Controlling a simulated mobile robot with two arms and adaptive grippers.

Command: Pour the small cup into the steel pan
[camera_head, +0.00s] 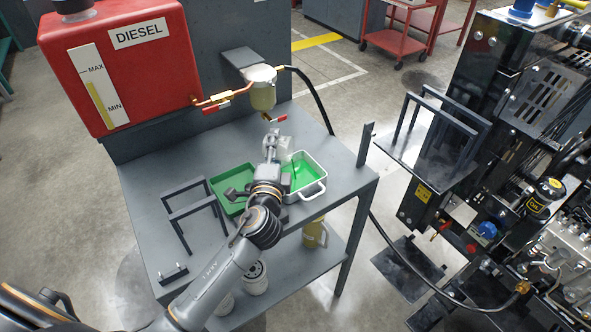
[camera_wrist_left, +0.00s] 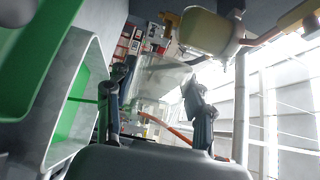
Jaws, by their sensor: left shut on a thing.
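My left gripper (camera_head: 273,148) is shut on the small clear cup (camera_head: 286,145), at the back left edge of the steel pan (camera_head: 318,163). In the left wrist view the see-through cup (camera_wrist_left: 162,76) sits between both fingers (camera_wrist_left: 155,100). The picture is turned sideways there, and the cup lies over on its side. Green liquid (camera_head: 300,176) covers the pan's floor. How much is left in the cup I cannot tell. My right gripper is not in view.
A green tray (camera_head: 225,178) stands left of the pan, on the grey bench (camera_head: 150,205). A dark frame stand (camera_head: 190,212) is at the left. A filter bowl (camera_head: 262,95) and red valve handle (camera_head: 279,119) hang behind the cup. An engine (camera_head: 500,150) is at the right.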

